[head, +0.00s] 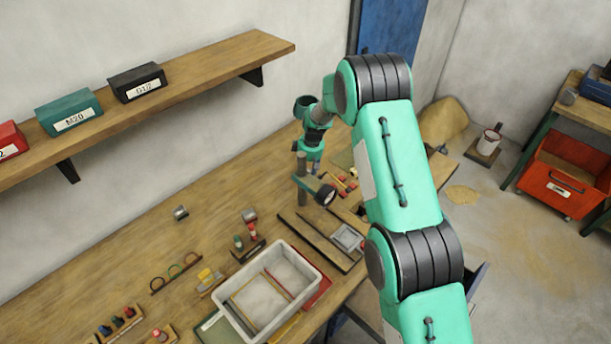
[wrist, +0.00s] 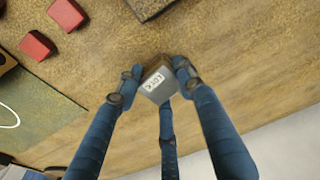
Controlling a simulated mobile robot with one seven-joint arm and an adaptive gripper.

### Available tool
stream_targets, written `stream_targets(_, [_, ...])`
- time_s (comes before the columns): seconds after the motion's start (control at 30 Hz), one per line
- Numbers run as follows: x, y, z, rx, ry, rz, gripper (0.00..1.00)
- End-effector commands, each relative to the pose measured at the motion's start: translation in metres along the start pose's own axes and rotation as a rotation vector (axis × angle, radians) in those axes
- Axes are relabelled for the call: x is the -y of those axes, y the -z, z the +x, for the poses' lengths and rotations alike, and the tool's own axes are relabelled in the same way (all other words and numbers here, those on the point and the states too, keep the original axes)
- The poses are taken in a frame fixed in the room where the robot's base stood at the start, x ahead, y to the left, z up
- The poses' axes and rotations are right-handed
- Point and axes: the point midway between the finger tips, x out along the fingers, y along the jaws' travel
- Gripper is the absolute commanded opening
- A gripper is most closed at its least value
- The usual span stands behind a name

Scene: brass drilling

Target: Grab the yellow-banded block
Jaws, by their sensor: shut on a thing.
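My gripper (wrist: 155,85) has several blue fingers, shut around a small grey block (wrist: 156,90) with a white lettered label and a brownish face. The lettering is too small to read surely, and no yellow band shows on its visible sides. In the head view my gripper (head: 311,158) hangs over the far part of the wooden bench, and the held block cannot be made out there. A small yellow-topped item (head: 206,275) lies on the bench left of the grey bin, but I cannot tell whether it is a banded block.
Two red blocks (wrist: 66,14) lie on the bench near my gripper. A grey bin (head: 268,290) stands on the nearer bench (head: 150,235). A wall shelf (head: 215,68) carries labelled boxes at upper left.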

Motion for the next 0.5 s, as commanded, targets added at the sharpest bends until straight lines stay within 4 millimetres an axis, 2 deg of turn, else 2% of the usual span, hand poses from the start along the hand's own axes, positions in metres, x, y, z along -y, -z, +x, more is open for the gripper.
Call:
stream_targets(0.27, [0.000, 0.001, -0.002, -0.001, -0.001, 0.000, 0.00])
stream_targets(0.5, [-0.001, 0.004, -0.016, -0.003, -0.003, 0.000, 0.00])
